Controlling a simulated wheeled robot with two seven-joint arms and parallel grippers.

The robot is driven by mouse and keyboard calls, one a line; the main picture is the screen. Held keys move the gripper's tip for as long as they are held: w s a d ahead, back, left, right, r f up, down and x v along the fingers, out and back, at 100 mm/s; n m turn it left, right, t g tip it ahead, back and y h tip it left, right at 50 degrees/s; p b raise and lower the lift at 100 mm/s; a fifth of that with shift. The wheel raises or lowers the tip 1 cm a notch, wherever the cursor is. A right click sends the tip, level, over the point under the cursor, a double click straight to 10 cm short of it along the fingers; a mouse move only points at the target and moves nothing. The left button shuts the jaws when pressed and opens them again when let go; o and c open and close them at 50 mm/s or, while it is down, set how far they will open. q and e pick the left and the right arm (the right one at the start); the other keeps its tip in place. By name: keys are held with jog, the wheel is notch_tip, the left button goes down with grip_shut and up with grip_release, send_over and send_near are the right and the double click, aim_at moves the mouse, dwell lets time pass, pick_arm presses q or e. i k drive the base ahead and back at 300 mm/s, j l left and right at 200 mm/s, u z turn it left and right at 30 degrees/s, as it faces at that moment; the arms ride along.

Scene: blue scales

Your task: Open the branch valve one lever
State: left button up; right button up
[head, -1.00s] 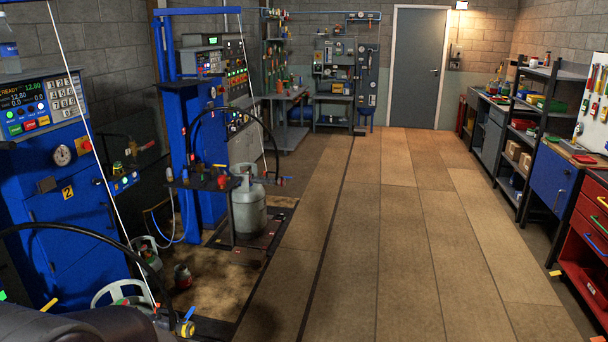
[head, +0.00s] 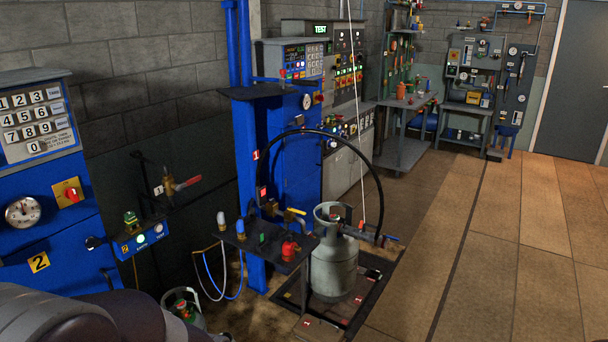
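On the wall between the two blue scale cabinets is a pipe valve with a red lever handle (head: 187,183). A yellow lever (head: 295,211) sits on pipework by the blue cabinet marked 1 (head: 297,160), above a small dark shelf (head: 258,238). A blue lever (head: 390,238) shows at the hose end beside the grey gas cylinder (head: 335,265). Neither of my grippers is in view.
The blue cabinet marked 2 (head: 45,225) stands close at the left. A black hose (head: 376,175) arches over the grey cylinder. A small cylinder (head: 182,305) is on the floor at the bottom. Open tiled floor (head: 500,260) lies to the right.

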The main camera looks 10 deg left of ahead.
aim_at(177, 187)
jog(key=i+u, duration=0.8)
jog(key=i+l+u, duration=0.2)
jog(key=u, duration=0.25)
jog(key=i+l+u, duration=0.15)
jog(key=u, duration=0.35)
jog(key=i+l+u, duration=0.1)
jog(key=l+u, duration=0.2)
jog(key=u, duration=0.2)
jog(key=l+u, duration=0.3)
jog(key=u, duration=0.15)
jog(key=l+u, duration=0.4)
jog(key=l, duration=1.55)
jog(key=k, duration=0.1)
